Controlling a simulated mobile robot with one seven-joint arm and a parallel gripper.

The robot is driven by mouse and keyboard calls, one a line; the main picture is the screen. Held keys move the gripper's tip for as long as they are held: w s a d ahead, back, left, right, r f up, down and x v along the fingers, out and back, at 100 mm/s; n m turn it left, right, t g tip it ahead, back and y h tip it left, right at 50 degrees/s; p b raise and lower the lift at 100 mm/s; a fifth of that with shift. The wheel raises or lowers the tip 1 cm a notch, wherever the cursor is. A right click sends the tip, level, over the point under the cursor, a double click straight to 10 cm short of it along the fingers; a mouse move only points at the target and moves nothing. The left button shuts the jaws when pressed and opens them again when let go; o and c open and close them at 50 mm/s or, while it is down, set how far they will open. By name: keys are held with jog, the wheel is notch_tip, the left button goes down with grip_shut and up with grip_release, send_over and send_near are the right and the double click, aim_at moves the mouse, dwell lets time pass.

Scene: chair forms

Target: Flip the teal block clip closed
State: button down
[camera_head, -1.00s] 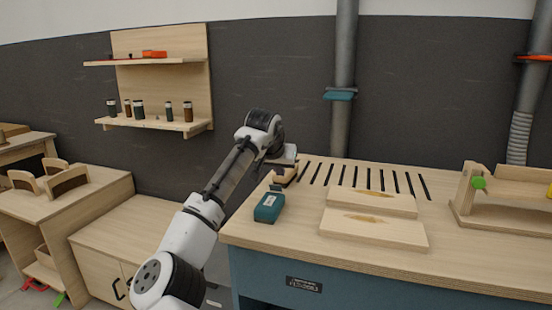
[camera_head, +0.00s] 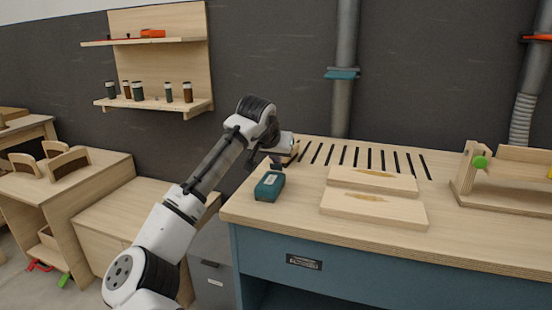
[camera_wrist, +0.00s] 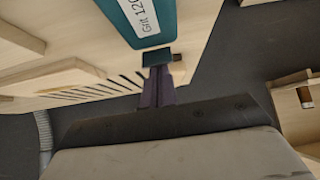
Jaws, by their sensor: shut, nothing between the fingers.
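The teal block (camera_head: 269,187) lies on the workbench near its left end, and the wrist view shows its labelled top (camera_wrist: 140,18), with partly readable text and "120". A dark teal clip piece (camera_wrist: 157,58) stands out from the block's near end in that view. My gripper (camera_wrist: 160,72) is shut and empty, its narrow fingers pointing at the clip piece. The fingertips are right at it, but I cannot tell whether they touch. In the head view, my gripper (camera_head: 276,163) is just behind the block, small and partly hidden by the wrist.
A wooden jig (camera_head: 500,190) with a green knob stands at the right. A wall shelf (camera_head: 160,105) holds small jars behind my arm.

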aim_at(276, 166)
jog(key=shift+s+a+f+t+h+b, duration=0.1)
jog(key=shift+s+f+t+h+b, duration=0.15)
jog(key=shift+t+b, duration=0.7)
jog(key=shift+b, duration=0.35)
jog(key=t+b, duration=0.1)
jog(key=s+h+b, duration=0.1)
jog(key=b, duration=0.1)
jog(key=shift+a+f+t, duration=0.1)
jog(key=shift+f+t, duration=0.25)
jog(key=shift+s+f+t+b, duration=0.1)
jog(key=shift+s+t+b, duration=0.1)
jog(key=shift+t+b, duration=0.45)
jog(key=shift+a+t, duration=0.1)
jog(key=shift+t, duration=0.15)
jog(key=shift+s+p, duration=0.25)
jog(key=shift+p, duration=0.3)
jog(key=shift+s+a+f, duration=0.15)
jog(key=shift+s+f, duration=0.05)
jog(key=shift+w+p, duration=0.1)
jog(key=shift+p, duration=0.25)
